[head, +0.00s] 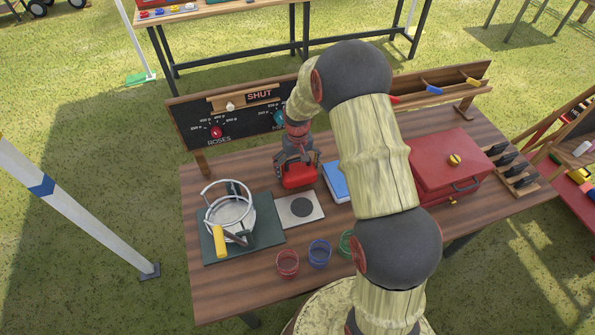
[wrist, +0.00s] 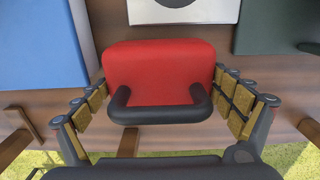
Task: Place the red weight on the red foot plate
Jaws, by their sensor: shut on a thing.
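The red weight (head: 299,176) is a red block with a black handle, near the back of the wooden table under the dark signboard. My gripper (head: 296,159) is around it from above, and in the wrist view the weight (wrist: 160,62) sits between my two padded fingers (wrist: 162,95), shut on it. I cannot tell whether its underside touches the table. A light square plate with a dark disc (head: 300,207) lies just in front of it. I cannot make out a red foot plate as a separate thing; my arm hides part of the table.
A blue slab (head: 334,181) lies right of the weight. A dark green mat (head: 209,247) with a ring-shaped stand is at left. Red (head: 287,263), blue (head: 320,253) and green (head: 346,244) cups stand in front. A red box (head: 450,165) is right. The signboard (head: 240,113) rises behind.

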